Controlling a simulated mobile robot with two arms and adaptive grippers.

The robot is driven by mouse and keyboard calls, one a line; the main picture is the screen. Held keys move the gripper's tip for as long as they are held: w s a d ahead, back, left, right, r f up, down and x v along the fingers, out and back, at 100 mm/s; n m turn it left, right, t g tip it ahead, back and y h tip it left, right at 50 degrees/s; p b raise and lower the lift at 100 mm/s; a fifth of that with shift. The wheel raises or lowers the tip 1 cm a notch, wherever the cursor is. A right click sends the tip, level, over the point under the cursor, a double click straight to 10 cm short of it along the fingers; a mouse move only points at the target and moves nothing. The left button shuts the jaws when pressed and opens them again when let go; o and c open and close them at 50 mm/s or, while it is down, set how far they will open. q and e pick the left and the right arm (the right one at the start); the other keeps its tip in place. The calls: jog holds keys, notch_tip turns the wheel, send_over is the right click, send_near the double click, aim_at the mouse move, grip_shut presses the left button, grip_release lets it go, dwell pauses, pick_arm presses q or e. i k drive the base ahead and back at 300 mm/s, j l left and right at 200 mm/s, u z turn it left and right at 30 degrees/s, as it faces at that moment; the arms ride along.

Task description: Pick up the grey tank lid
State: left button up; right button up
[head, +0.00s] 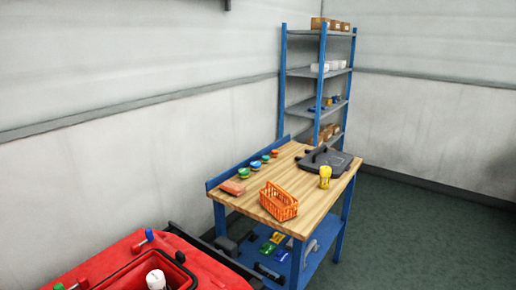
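A flat dark grey piece (327,159), which looks like the grey tank lid, lies on the wooden top of the blue workbench (304,198), towards its far right part. A small dark part sticks out at its left end; I cannot tell its exact shape. A red machine (106,270) at the bottom left has a dark-rimmed opening, and a white cylindrical part (156,279) stands in it. Neither of my grippers shows in the head view.
An orange basket (279,202) and a yellow container (325,177) stand on the bench near the lid. Several small coloured bowls (255,165) line its back edge. A blue shelf rack (318,72) stands behind. Green floor (420,235) is clear at the right.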

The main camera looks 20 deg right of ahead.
aim_at(340, 162)
jog(key=i+l+u, duration=0.1)
jog(key=l, duration=0.3)
jog(key=i+l, duration=0.15)
jog(key=l, duration=0.25)
jog(key=i+l+u, duration=0.15)
jog(key=l, duration=0.25)
jog(key=i+l+u, duration=0.1)
jog(key=l, duration=0.35)
